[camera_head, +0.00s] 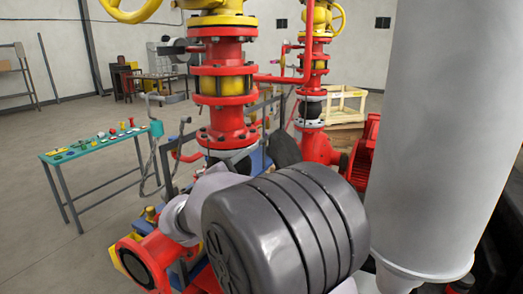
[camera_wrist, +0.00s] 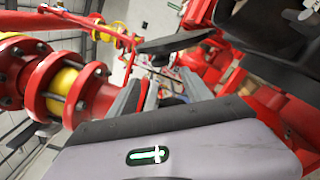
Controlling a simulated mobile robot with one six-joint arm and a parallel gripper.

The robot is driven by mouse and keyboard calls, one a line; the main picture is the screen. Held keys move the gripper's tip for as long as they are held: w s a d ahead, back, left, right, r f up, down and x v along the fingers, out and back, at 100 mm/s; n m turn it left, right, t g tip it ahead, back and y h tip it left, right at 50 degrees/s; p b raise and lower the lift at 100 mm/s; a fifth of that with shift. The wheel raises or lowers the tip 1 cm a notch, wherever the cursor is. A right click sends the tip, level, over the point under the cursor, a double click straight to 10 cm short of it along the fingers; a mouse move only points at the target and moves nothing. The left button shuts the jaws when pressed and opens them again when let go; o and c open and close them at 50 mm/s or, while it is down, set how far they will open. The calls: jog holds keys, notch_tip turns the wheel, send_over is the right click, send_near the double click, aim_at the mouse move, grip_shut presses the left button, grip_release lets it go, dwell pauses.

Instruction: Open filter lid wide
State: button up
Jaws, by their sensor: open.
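My gripper (camera_wrist: 160,88) shows in the wrist view, its dark fingers apart with nothing held between them. Just beyond the fingers is a thin dark disc (camera_wrist: 175,42), seen nearly edge-on. It may be the filter lid, but I cannot tell for sure, nor whether it is open or shut. The gap between it and the fingers is unclear. In the head view my arm covers the middle, and neither the gripper's fingertips nor a clear filter lid can be made out there.
A red and yellow flanged pipe stack (camera_head: 223,85) stands close behind my arm, and shows at left in the wrist view (camera_wrist: 65,88). A second stack (camera_head: 315,75) stands behind. A teal-topped table (camera_head: 88,150) with small parts is at left. Floor at far left is clear.

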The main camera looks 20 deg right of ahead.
aim_at(283, 158)
jog(key=x, duration=1.1)
jog(key=shift+w+d, duration=0.2)
jog(key=shift+d, duration=0.05)
grip_shut()
